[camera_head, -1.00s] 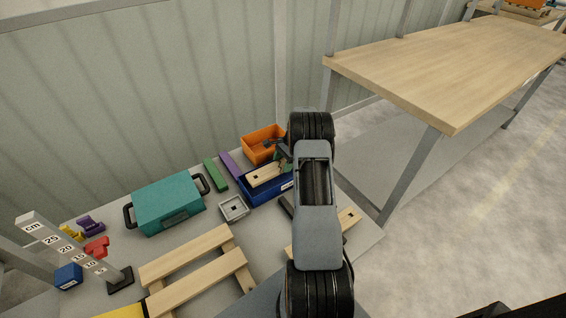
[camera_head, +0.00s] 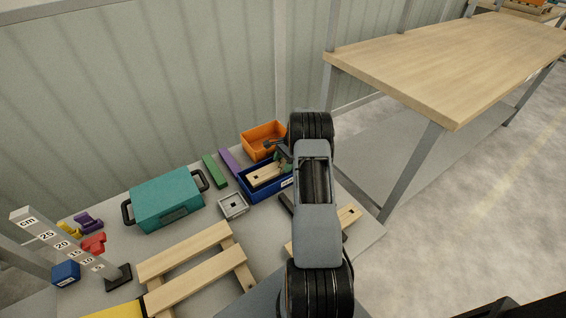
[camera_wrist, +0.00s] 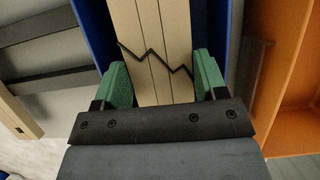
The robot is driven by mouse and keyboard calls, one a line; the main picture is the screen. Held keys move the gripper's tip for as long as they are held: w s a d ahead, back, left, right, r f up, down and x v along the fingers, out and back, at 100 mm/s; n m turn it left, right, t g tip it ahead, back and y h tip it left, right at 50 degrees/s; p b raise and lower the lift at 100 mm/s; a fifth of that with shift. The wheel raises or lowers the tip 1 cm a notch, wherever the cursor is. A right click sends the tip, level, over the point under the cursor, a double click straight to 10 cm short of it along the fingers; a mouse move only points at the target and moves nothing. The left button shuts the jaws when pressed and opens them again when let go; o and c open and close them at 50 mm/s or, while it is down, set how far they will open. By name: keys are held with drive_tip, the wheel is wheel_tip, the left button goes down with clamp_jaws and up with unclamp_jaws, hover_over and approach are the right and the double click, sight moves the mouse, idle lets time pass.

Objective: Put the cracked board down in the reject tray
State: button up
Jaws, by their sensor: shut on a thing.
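The cracked board (camera_wrist: 155,25) is a pale wooden board with grooves along it and a dark zigzag crack across it. My gripper (camera_wrist: 160,85) has green finger pads, one on each side of the board near the crack, and is shut on it. In the head view the board (camera_head: 265,174) lies within the outline of the blue reject tray (camera_head: 252,193). The tray's blue walls (camera_wrist: 95,22) flank the board in the wrist view. My arm hides part of the tray in the head view, and whether the board touches its floor cannot be told.
An orange bin (camera_head: 262,136) stands just behind the tray. A small grey square dish (camera_head: 232,206), a green bar (camera_head: 215,171), a purple bar (camera_head: 230,161) and a teal case (camera_head: 166,200) lie to the left. A wooden frame (camera_head: 195,262) is in front.

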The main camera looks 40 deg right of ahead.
sight(283, 175)
drive_tip(key=shift+f+b, duration=0.8)
drive_tip(key=shift+f, duration=0.4)
drive_tip(key=shift+f+b, duration=0.65)
drive_tip(key=shift+f, duration=0.1)
drive_tip(key=shift+f+b, duration=0.55)
drive_tip(key=shift+f, duration=0.3)
drive_tip(key=shift+r, duration=0.25)
drive_tip(key=shift+s+r+p, duration=0.1)
drive_tip(key=shift+r+p, duration=1.35)
drive_tip(key=shift+r, duration=0.45)
drive_tip(key=shift+r+p, duration=0.65)
drive_tip(key=shift+r, duration=0.2)
drive_tip(key=shift+f+b, duration=0.9)
drive_tip(key=shift+f, duration=0.55)
